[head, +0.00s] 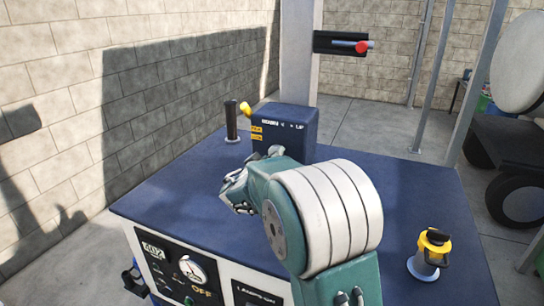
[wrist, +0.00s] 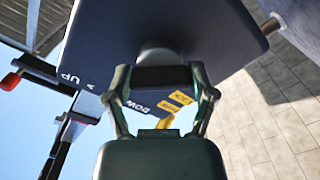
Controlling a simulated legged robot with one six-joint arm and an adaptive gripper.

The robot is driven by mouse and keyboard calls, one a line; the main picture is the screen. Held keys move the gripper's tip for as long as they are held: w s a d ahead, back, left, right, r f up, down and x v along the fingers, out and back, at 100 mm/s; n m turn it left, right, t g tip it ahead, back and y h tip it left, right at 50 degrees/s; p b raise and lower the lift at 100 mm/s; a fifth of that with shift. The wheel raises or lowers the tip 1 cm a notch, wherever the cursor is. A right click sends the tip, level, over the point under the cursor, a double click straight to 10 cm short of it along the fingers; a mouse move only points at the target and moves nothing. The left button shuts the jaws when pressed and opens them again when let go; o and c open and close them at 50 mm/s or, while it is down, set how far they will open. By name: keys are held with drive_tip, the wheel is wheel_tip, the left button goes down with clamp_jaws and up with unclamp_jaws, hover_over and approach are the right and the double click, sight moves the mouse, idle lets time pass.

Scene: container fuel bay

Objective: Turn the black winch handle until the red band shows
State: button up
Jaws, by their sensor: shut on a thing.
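The blue winch box (head: 285,128) stands on the blue bench top, with white lettering and yellow labels on its front. My gripper (head: 266,155) is at the lower front of the box, its tips mostly hidden by my arm in the head view. In the wrist view my gripper (wrist: 163,78) has its fingers closed at both ends of a black bar, the winch handle (wrist: 163,77). On the post, a black bracket (head: 328,42) carries a rod with a red end (head: 361,47).
An upright black grip (head: 231,120) stands left of the box, beside a yellow knob (head: 245,108). A yellow and black fitting (head: 433,245) stands at the bench's right front. The bench top (head: 180,195) is clear on the left. A block wall is behind.

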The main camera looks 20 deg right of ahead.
drive_tip(key=shift+f+m, duration=0.45)
drive_tip(key=shift+m, duration=0.05)
drive_tip(key=o, duration=1.1)
drive_tip(key=shift+c, duration=0.2)
drive_tip(key=shift+r, duration=0.15)
drive_tip(key=shift+a+r, duration=0.1)
drive_tip(key=v, duration=1.2)
